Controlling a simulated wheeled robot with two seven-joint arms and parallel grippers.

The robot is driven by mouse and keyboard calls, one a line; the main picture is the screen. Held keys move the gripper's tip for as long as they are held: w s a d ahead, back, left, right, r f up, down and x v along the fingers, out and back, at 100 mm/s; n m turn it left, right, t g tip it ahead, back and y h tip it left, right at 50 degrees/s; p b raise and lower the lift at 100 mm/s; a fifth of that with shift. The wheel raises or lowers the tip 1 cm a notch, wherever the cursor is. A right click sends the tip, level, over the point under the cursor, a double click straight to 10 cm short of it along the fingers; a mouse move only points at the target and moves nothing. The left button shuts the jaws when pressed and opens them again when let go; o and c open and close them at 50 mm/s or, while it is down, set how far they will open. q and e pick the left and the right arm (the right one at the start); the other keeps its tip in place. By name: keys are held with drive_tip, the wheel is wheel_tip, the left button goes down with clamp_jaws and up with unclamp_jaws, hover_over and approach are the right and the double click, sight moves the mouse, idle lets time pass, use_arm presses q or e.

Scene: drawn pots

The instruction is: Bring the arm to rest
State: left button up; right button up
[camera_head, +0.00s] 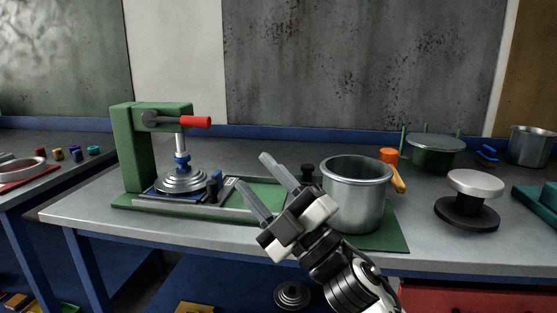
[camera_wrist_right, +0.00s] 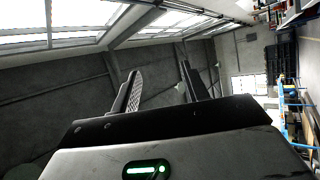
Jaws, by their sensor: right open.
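My right gripper (camera_head: 262,180) is open and empty in front of the workbench (camera_head: 110,222), its fingers pointing up and to the left. It stands between the green press (camera_head: 134,150) and a steel pot (camera_head: 356,190), and its wrist partly covers the area in front of the pot. In the right wrist view, the two fingers (camera_wrist_right: 160,92) are apart with nothing between them; beyond them are the ceiling and windows. My left gripper is in neither view.
The press has a red handle (camera_head: 195,122) over stacked metal discs (camera_head: 182,182). Right of the pot are an orange-handled tool (camera_head: 397,180), a lidded green pot (camera_head: 434,153), a silver-topped black knob (camera_head: 474,190) and another pot (camera_head: 530,146). A side table (camera_head: 30,196) stands at left.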

drive_tip(key=s+d+f+m+h+p, duration=0.1)
drive_tip(key=s+d+f+m+h, duration=0.1)
drive_tip(key=d+f+m+h, duration=0.35)
drive_tip(key=s+d+f+m+h, duration=0.25)
drive_tip(key=f+m, duration=0.35)
drive_tip(key=f, duration=0.3)
drive_tip(key=s+d+f+m+h+p, duration=0.1)
drive_tip(key=d+f+m+h, duration=0.2)
drive_tip(key=f+m+h, duration=0.35)
drive_tip(key=s+d+f+m+g+h+p, duration=0.1)
drive_tip(key=s+d+f+m+g, duration=0.2)
drive_tip(key=s+f, duration=1)
drive_tip(key=shift+s+d+f+m+g, duration=0.4)
drive_tip(key=shift+s+d+g, duration=0.35)
drive_tip(key=shift+d+g, duration=0.4)
